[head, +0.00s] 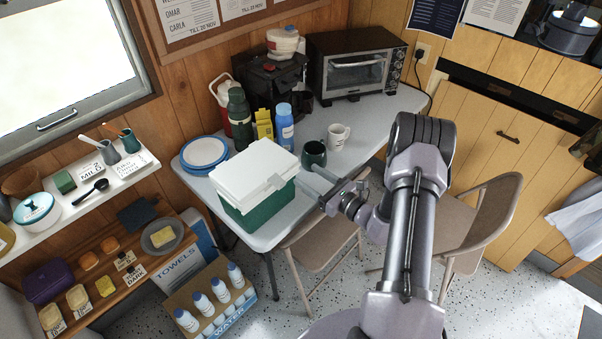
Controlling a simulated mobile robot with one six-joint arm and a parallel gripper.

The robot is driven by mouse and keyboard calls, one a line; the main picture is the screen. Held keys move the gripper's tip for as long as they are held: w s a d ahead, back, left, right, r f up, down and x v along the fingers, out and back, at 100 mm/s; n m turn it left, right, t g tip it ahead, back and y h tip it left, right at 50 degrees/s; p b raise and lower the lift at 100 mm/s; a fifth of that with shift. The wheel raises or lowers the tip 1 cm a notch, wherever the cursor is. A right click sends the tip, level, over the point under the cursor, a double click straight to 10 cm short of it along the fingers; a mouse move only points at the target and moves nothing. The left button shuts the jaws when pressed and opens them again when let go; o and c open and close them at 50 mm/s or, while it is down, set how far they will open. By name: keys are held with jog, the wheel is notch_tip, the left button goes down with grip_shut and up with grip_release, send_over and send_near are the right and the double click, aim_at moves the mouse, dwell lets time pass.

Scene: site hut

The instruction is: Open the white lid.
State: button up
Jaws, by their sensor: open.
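The white lid (254,172) lies shut on a green cooler box (259,212) at the front left of the grey table. The lid has a raised white piece on its top, towards its right side. My gripper (314,186) is open and empty, just right of the cooler at about lid height. It looks apart from the lid, though the exact gap is hard to tell. The side of the cooler facing the wall is hidden.
A dark green mug (314,154) stands close behind my gripper, with a white mug (338,136) beyond it. Bottles and a toaster oven (356,68) stand at the back. Blue-rimmed plates (204,152) lie left of the cooler. A folding chair (323,245) is below my gripper.

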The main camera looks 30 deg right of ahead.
jog(key=x, duration=0.4)
grip_shut()
